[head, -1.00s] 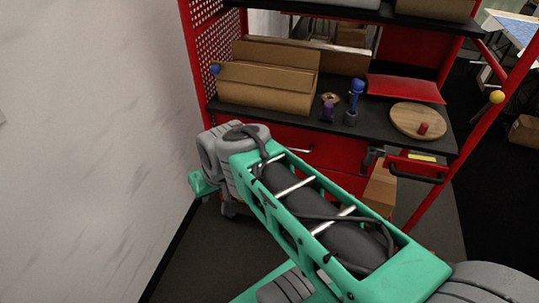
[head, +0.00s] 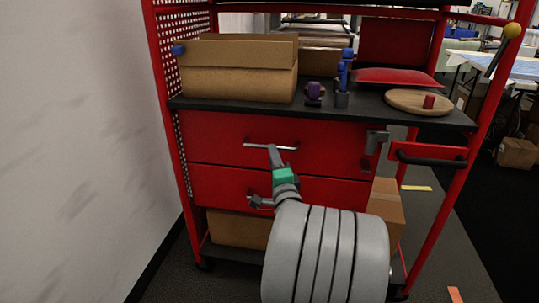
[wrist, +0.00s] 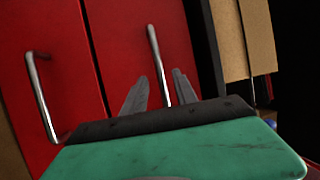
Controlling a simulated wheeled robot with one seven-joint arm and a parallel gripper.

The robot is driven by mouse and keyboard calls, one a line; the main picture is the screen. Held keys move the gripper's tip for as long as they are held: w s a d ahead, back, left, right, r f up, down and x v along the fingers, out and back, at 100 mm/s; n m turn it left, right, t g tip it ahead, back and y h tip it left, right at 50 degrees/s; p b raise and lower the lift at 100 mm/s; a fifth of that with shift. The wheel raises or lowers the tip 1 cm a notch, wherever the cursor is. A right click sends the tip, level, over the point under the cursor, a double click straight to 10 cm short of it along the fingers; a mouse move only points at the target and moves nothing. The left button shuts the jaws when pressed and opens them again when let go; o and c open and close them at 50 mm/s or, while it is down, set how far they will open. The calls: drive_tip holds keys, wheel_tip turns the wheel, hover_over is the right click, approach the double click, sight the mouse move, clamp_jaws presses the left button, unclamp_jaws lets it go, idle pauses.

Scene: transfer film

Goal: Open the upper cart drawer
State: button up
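The upper drawer (head: 220,130) of the red cart has a flat red front that looks shut, with a metal bar handle (head: 252,144). In the wrist view that handle (wrist: 154,50) lies between the two grey fingers of my gripper (wrist: 160,76), and the fingers stand apart on either side of it. I cannot tell whether they touch it. In the head view my gripper (head: 273,163) is in front of the drawers, its upper finger at the upper handle. The lower drawer (head: 330,190) also looks shut; its handle (wrist: 38,95) shows at left in the wrist view.
A black shelf (head: 225,106) above the drawers bears a cardboard box (head: 240,85), a purple item (head: 314,93), a blue-topped item (head: 342,85) and a round wooden board (head: 405,101). A side push handle (head: 430,158) juts out at right. A pale wall (head: 80,130) stands close at left.

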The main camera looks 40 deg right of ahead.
drive_tip(key=x, duration=0.5)
drive_tip(key=shift+a, duration=0.1)
drive_tip(key=shift+c, duration=0.2)
clamp_jaws()
idle(1.0)
